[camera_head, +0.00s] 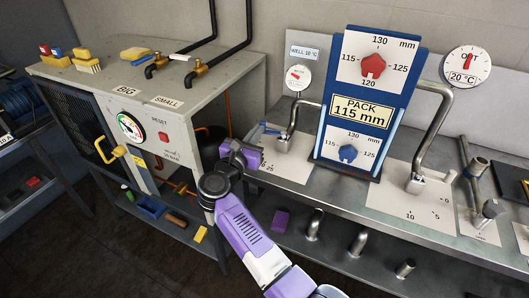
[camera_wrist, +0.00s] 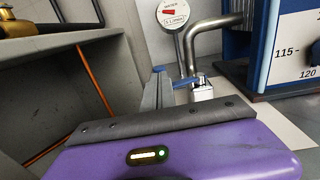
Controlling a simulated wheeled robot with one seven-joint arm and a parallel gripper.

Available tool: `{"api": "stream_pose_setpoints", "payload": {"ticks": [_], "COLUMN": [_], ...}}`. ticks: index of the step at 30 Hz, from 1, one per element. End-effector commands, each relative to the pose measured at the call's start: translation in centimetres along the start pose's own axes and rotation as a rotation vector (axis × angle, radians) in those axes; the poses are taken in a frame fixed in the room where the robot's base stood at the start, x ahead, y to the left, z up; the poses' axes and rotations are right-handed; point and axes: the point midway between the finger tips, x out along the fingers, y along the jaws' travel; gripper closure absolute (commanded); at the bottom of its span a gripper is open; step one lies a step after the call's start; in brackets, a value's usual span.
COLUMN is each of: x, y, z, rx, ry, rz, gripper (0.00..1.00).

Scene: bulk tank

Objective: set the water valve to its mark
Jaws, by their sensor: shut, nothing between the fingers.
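The water valve (camera_head: 283,135) is a short metal fitting with a blue lever, at the foot of a bent steel pipe.
A round water dial (camera_head: 298,77) with a red pointer is above the valve. The blue PACK 115 mm panel (camera_head: 359,112) stands right of it. A grey cabinet (camera_head: 175,115) stands left, close to my gripper. A second steel pipe (camera_head: 433,125) rises farther right.

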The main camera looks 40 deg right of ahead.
Motion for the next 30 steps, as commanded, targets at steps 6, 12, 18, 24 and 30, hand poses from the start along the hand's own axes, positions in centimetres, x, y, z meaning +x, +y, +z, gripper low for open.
{"api": "stream_pose_setpoints", "payload": {"ticks": [6, 12, 18, 24, 30], "x": [0.9, 1.6, 1.9, 2.1, 2.1], "y": [0.8, 1.0, 1.2, 1.2, 1.2], "z": [-0.7, -0.4, -0.1, 0.0, 0.0], "rx": [0.002, 0.001, 0.0, -0.001, 0.0], "ry": [0.001, 0.001, 0.0, 0.0, 0.0], "rz": [-0.134, -0.153, -0.151, -0.15, -0.15], "gripper": [1.0, 1.0, 1.0, 1.0, 1.0]}}
